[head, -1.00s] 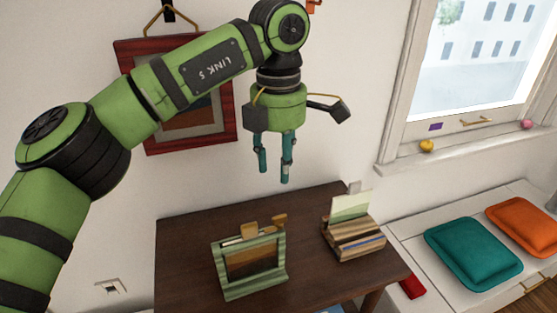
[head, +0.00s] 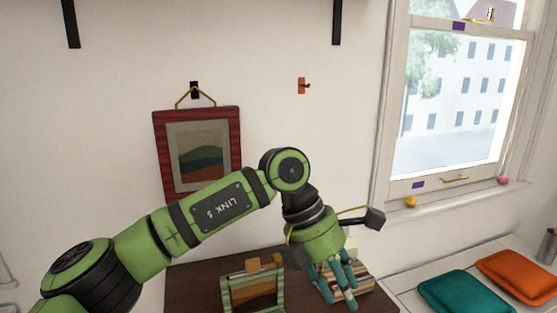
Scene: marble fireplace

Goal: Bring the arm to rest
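My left arm comes in from the lower left, with its green and black links across the middle of the head view. My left gripper (head: 341,286) hangs at the arm's end with its teal fingers pointing down and a little right. The fingers stand apart with nothing seen between them. They overlap the striped wooden holder (head: 361,284) in the picture; I cannot tell whether they touch it. A red-framed landscape picture (head: 238,140) hangs by a cord from a black wall hook (head: 194,88), behind the arm. My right gripper is not in view.
A dark wooden table (head: 195,289) bears a green-framed picture stand (head: 281,292). An orange hook (head: 302,86) is on the bare wall. At right are a window (head: 450,110), a teal cushion (head: 460,295) and an orange cushion (head: 520,274).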

